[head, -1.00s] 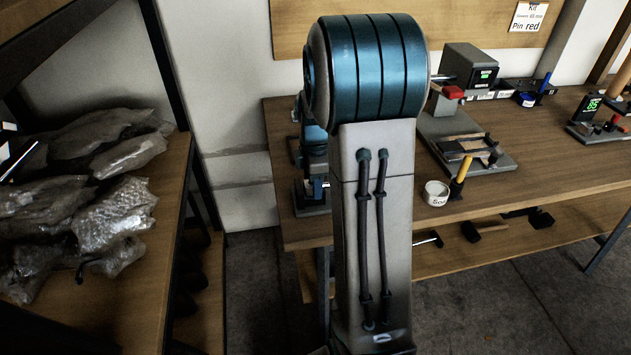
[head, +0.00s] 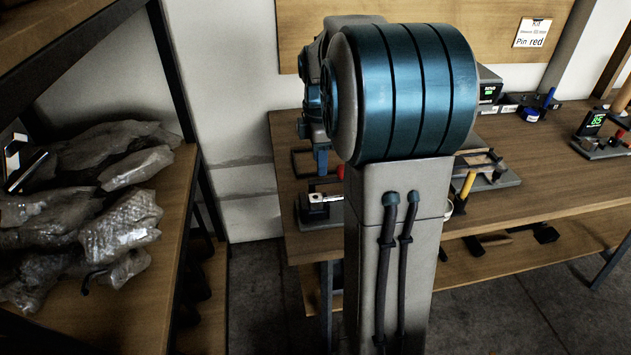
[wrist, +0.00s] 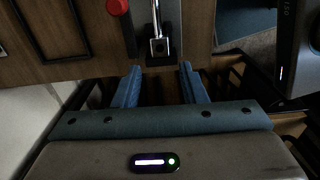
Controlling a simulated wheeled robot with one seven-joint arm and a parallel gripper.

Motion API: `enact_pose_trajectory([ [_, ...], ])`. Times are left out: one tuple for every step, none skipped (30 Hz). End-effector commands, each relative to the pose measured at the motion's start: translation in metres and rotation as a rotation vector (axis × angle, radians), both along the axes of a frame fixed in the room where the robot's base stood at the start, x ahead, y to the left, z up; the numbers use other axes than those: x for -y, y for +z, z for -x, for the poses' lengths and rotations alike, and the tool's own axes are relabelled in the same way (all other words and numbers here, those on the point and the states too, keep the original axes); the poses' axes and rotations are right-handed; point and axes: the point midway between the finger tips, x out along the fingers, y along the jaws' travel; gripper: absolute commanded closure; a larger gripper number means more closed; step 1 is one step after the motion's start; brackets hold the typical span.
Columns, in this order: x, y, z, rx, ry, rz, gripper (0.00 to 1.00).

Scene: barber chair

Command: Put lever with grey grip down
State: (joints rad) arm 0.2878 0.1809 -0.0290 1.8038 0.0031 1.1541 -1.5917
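In the wrist view, my gripper (wrist: 158,84) has its two blue fingers apart, with nothing between them. Just beyond the fingertips, a metal lever (wrist: 156,18) runs down to a small block-like fitting (wrist: 158,47) on a dark base at the bench edge. I cannot make out a grey grip on it. A red knob (wrist: 117,6) is to its left. In the head view, a small metal fixture (head: 321,201) sits at the left end of the bench, partly hidden by my arm.
The wooden bench (head: 290,170) extends to the right, with a yellow-handled tool (head: 467,184), a blue roll (head: 529,113) and a device with a green display (head: 592,124). A shelf with plastic-wrapped bundles (head: 120,225) stands left. Floor shows between shelf and bench.

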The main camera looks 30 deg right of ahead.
Motion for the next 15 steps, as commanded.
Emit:
enact_pose_trajectory([
  [-0.005,0.003,0.004,0.005,-0.020,0.000,0.62],
  [-0.009,0.005,0.007,0.009,-0.041,0.002,0.62],
  [-0.015,0.007,0.012,0.016,-0.080,0.003,0.62],
  [-0.021,0.008,0.016,0.023,-0.116,0.002,0.62],
  [-0.027,0.009,0.022,0.031,-0.158,0.003,0.62],
  [-0.037,0.011,0.031,0.043,-0.220,0.002,0.62],
  [-0.044,0.012,0.038,0.051,-0.272,0.000,0.62],
  [-0.051,0.012,0.045,0.061,-0.324,-0.002,0.62],
  [-0.060,0.013,0.056,0.074,-0.397,-0.006,0.62],
  [-0.067,0.013,0.064,0.082,-0.450,-0.009,0.62],
  [-0.074,0.012,0.071,0.092,-0.503,-0.014,0.62],
  [-0.082,0.012,0.082,0.104,-0.576,-0.021,0.62],
  [-0.088,0.011,0.090,0.113,-0.629,-0.026,0.62],
  [-0.093,0.010,0.098,0.121,-0.683,-0.034,0.62],
  [-0.101,0.008,0.109,0.131,-0.754,-0.044,0.62],
])
